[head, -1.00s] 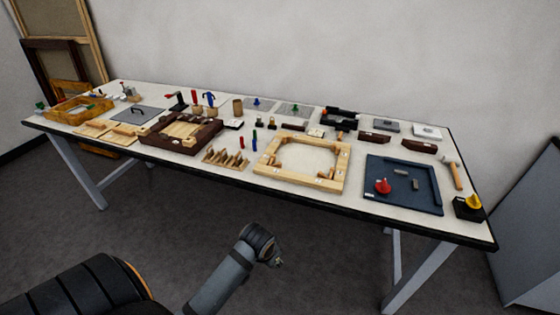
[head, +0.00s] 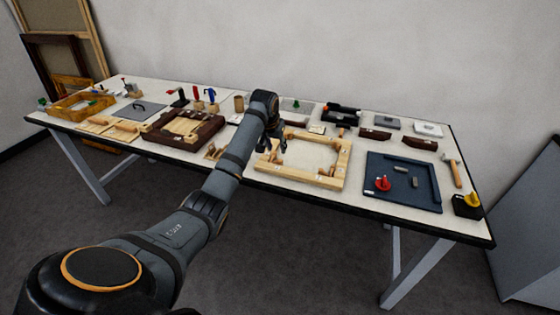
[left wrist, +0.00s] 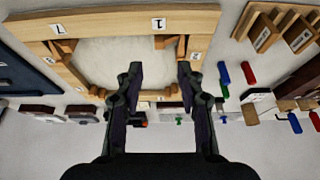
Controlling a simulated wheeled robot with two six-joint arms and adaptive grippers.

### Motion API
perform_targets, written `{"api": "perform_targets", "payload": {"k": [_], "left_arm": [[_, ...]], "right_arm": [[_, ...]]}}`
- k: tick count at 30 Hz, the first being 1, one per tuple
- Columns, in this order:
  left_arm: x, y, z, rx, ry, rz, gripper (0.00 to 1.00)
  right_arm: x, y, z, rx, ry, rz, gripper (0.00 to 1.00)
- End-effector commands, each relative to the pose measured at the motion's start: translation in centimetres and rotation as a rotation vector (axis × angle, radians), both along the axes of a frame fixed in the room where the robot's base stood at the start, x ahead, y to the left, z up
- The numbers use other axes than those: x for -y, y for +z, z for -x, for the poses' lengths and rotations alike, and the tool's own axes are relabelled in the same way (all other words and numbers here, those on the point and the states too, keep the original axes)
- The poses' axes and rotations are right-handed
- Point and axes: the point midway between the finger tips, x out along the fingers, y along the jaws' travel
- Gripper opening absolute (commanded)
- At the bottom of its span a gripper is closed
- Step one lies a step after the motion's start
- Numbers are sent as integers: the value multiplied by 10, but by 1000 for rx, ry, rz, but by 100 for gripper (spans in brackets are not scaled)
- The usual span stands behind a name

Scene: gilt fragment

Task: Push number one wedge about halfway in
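The light wooden frame (head: 315,180) lies on the table, with small wooden wedges at its inner corners. In the left wrist view the frame's rail (left wrist: 110,22) shows a label reading 1. By that label a wooden wedge (left wrist: 181,46) sits in the corner; how deep it sits cannot be told. In the head view, wedges show at the near left corner (head: 277,161). My left gripper (head: 266,143) is over the frame's left side. In its wrist view the two fingers (left wrist: 158,76) are apart with nothing between them. My right gripper is not in view.
Left of the frame is a dark wooden frame (head: 157,137). A slotted wooden rack (left wrist: 247,18) shows at the wrist view's corner. Blue and red pieces (left wrist: 224,72) lie near it. A dark blue tray (head: 425,200) with a red-knobbed piece (head: 383,184) is to the right.

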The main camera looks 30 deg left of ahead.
Motion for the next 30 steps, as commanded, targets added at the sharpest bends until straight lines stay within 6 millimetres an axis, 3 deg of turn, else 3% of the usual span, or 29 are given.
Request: {"api": "perform_targets", "payload": {"k": [5, 13, 18, 30], "left_arm": [[0, -13, -5, -2, -1, 3, 38], [-5, -67, -26, -3, 1, 2, 38], [-7, -89, -35, -1, 0, 1, 38], [-8, -98, -39, 1, -1, -2, 38]], "right_arm": [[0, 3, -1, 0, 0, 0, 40], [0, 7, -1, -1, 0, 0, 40], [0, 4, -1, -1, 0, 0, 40], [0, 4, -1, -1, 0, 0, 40]]}}
